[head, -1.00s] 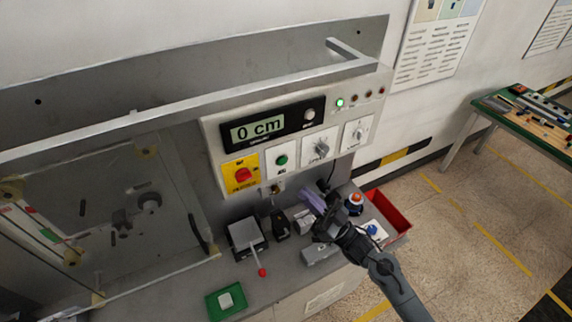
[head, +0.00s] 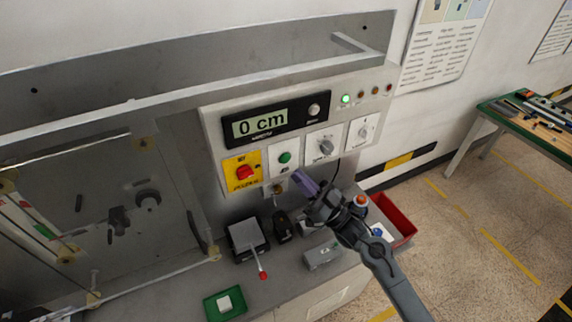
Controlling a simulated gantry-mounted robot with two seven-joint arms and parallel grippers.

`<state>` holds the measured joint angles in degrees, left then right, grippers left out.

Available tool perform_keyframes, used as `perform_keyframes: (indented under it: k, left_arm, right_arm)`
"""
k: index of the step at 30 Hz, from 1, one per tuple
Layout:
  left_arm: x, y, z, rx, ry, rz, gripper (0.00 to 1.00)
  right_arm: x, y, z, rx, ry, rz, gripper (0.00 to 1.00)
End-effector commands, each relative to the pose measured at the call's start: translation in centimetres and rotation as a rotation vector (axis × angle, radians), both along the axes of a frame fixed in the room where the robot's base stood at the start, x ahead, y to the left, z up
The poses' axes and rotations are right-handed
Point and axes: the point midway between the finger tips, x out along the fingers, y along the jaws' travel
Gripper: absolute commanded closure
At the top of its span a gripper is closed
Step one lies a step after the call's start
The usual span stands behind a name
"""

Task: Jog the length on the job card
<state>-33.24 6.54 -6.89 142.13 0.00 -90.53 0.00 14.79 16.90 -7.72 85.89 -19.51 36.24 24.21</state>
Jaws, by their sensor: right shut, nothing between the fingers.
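The control panel (head: 216,134) has a display (head: 260,124) that reads 0 cm. Below the display are a red knob on a yellow plate (head: 243,172), a green jog button (head: 284,158) on a white plate and two grey rotary knobs (head: 325,146) (head: 362,132). My right gripper (head: 304,184) is shut and empty, with its purple-grey fingers pointing up and left, just below the green button's plate. I cannot tell whether it touches the panel. My left gripper is not in view. No job card can be made out for certain.
A grey box with a red-tipped lever (head: 246,238) and a green tray (head: 224,304) stand on the bench. A red bin (head: 398,222) is at the right end. A clear guard covers the left side. A metal bar (head: 180,98) runs above the panel.

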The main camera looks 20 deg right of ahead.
Motion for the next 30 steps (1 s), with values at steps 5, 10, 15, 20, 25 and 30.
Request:
perform_keyframes:
  k: [5,10,15,20,25,30]
  left_arm:
    - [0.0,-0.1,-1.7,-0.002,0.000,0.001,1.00]
    - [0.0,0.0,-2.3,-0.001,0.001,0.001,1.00]
    - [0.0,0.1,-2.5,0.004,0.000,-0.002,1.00]
    - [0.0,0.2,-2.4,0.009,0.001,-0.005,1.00]
    - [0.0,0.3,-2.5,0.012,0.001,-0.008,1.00]
    - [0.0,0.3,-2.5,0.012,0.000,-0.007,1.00]
  right_arm:
    - [1.8,0.3,-0.3,0.000,-0.002,0.000,1.00]
    - [2.8,0.4,-0.1,0.000,-0.002,0.000,1.00]
    - [3.2,0.5,0.0,-0.001,0.001,0.000,1.00]
    - [3.2,0.5,0.0,-0.001,0.001,0.000,1.00]
    - [3.2,0.5,0.0,-0.001,0.001,0.000,1.00]
    - [3.2,0.5,0.0,-0.001,0.001,0.000,1.00]
